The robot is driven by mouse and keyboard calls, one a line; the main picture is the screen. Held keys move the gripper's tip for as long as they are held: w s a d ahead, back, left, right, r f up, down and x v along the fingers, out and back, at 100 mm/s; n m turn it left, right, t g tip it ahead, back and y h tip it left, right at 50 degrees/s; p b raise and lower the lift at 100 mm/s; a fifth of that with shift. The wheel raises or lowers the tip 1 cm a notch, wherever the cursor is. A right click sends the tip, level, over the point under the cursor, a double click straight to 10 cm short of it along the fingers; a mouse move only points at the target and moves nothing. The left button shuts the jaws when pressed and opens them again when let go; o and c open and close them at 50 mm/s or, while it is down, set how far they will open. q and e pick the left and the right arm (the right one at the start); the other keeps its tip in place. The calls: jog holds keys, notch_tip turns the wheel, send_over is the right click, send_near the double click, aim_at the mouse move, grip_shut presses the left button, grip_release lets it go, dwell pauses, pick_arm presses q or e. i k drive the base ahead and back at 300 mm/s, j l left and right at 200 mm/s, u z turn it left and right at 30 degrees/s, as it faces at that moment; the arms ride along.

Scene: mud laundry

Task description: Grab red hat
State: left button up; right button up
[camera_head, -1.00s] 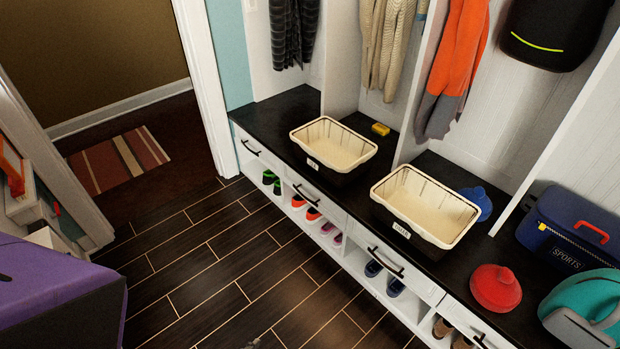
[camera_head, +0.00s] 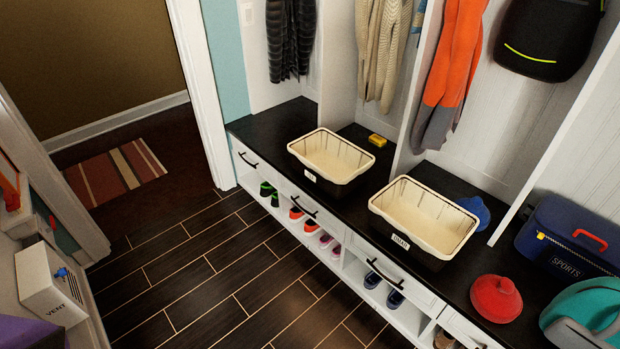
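The red hat (camera_head: 496,298) is a rounded knit cap with a small bump on top. It lies on the black bench top (camera_head: 459,276) at the lower right of the head view, near the bench's front edge. It stands apart from the basket to its left and the teal bag to its right. Neither of my grippers shows in the head view.
Two cream baskets (camera_head: 331,158) (camera_head: 424,217) stand on the bench. A blue hat (camera_head: 474,211) lies behind the nearer basket. A blue sports bag (camera_head: 570,241) and a teal bag (camera_head: 585,307) are at right. The dark floor (camera_head: 200,275) before the bench is clear.

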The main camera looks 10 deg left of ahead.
aim_at(495, 297)
jog(key=z, duration=1.3)
